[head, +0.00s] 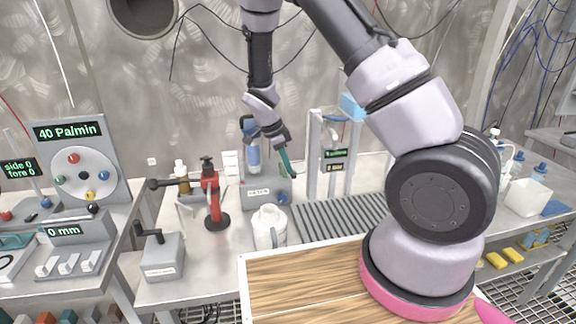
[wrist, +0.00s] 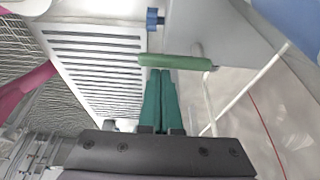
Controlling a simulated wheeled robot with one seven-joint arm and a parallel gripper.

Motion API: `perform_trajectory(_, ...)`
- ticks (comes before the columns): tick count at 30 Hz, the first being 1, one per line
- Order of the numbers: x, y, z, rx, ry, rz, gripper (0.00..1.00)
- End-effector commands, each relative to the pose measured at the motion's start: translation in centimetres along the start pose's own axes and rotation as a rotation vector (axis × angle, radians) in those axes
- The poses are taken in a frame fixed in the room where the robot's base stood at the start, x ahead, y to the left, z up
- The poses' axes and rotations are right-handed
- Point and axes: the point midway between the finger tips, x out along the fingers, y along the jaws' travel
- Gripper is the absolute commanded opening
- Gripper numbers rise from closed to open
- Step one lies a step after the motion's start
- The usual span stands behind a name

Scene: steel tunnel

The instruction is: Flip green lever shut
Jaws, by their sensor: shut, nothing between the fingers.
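The green lever (wrist: 175,62) is a rounded green bar on a thin pale stem beside a grey box (wrist: 205,35). In the wrist view it lies across the picture just beyond my fingertips. My gripper (wrist: 161,72) has teal fingers pressed together with nothing between them. The tips are at or very near the lever's side; I cannot tell if they touch. In the head view my gripper (head: 289,174) points down by the grey box (head: 262,192) with the blue bottle; I cannot make out the lever apart from the fingers there.
A blue knob (wrist: 155,18) sits on the box's side. A slotted grey rack (head: 335,217) lies to the right, with a grey frame (head: 312,160) behind it. A white jug (head: 269,228) and a red stand (head: 212,200) are to the left. My arm covers the right part of the bench.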

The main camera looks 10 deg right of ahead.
Motion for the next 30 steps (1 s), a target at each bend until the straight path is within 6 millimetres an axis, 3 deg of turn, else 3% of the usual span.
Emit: perform_trajectory(30,-0.7,0.1,2.0,-0.003,0.000,0.000,0.00)
